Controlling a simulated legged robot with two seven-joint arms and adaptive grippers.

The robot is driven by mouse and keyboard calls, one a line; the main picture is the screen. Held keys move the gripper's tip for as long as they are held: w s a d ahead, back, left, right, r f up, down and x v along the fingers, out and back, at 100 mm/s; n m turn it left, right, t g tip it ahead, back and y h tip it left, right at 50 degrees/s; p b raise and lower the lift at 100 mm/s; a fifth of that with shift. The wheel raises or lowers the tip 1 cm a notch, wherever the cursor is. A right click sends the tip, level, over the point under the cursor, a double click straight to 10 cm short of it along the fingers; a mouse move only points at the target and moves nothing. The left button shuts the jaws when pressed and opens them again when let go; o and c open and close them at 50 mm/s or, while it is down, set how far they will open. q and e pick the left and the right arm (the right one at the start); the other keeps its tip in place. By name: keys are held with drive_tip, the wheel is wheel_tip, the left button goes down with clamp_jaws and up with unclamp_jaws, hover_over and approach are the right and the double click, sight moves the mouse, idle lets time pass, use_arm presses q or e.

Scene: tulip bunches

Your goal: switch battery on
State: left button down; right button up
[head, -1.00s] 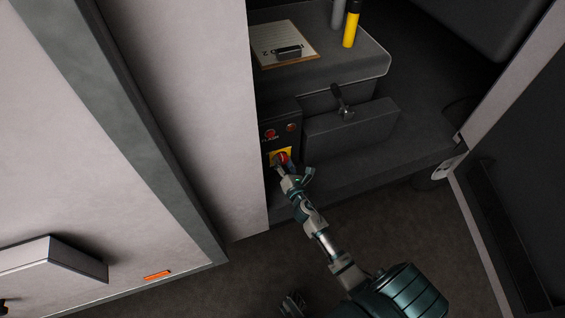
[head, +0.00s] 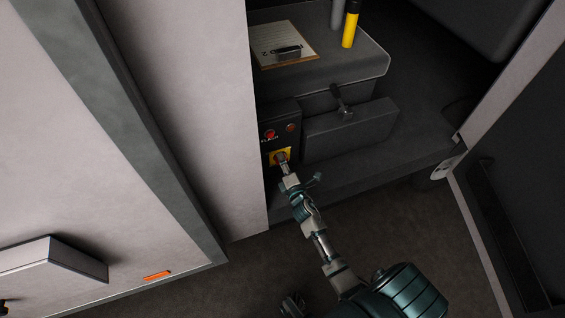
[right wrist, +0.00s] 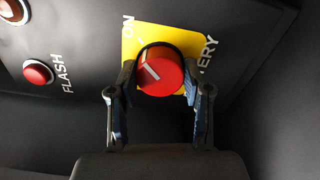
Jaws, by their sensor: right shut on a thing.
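The battery switch is a round red knob (right wrist: 161,72) with a white mark, on a yellow plate (right wrist: 131,42). The plate carries the letters "ON" and "ERY"; the rest of the lettering is hidden. The white mark slants and does not point straight at "ON". My right gripper (right wrist: 158,92) has one finger on each side of the knob and is shut on it. In the head view my right gripper (head: 283,162) reaches the yellow plate (head: 275,153) on the dark panel and covers most of the knob. My left gripper is not in view.
A red button (right wrist: 38,72) labelled "FLASH" sits beside the switch, with another round light (right wrist: 12,10) beyond. A pale wall (head: 205,120) stands close on the left.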

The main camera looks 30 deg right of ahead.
drive_tip(key=shift+d+f, duration=0.1)
drive_tip(key=shift+f, duration=0.15)
idle(0.3)
drive_tip(key=o, duration=0.9)
drive_tip(key=shift+o, duration=1.3)
drive_tip(key=shift+r, duration=0.1)
drive_tip(key=v, duration=1.2)
